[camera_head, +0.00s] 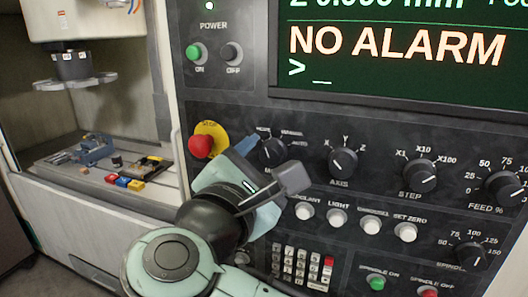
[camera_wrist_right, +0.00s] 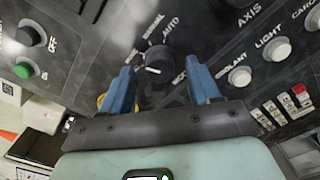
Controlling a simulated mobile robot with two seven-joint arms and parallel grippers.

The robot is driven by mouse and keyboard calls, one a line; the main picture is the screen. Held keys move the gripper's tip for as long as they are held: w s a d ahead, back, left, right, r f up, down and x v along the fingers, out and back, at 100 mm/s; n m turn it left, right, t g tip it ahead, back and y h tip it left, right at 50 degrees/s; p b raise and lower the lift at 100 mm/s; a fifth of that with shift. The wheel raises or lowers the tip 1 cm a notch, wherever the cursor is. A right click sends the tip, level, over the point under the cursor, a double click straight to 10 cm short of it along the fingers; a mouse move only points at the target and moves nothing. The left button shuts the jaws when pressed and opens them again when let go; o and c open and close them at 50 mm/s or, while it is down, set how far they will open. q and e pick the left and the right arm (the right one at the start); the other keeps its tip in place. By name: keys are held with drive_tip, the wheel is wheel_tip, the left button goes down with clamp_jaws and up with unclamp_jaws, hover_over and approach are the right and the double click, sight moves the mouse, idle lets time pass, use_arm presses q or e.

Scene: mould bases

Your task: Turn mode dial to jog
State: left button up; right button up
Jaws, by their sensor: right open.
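The mode dial (camera_head: 272,152) is a black round knob on the dark control panel, left of the axis dial. In the right wrist view the mode dial (camera_wrist_right: 158,70) sits between my two blue fingers, with a small white mark on its face. My left gripper is not in view.
A red emergency stop (camera_head: 201,146) on a yellow base lies close left of the gripper. The axis dial (camera_head: 343,162), step dial (camera_head: 420,176) and white buttons (camera_head: 338,217) are to the right. The screen (camera_head: 400,50) above reads "NO ALARM". An open machine bay is at the left.

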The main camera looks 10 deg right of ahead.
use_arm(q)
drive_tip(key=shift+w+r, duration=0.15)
use_arm(e)
drive_tip(key=shift+w+d, duration=0.3)
drive_tip(key=shift+w, duration=0.1)
drive_tip(key=shift+c, duration=0.3)
drive_tip(key=c, duration=1)
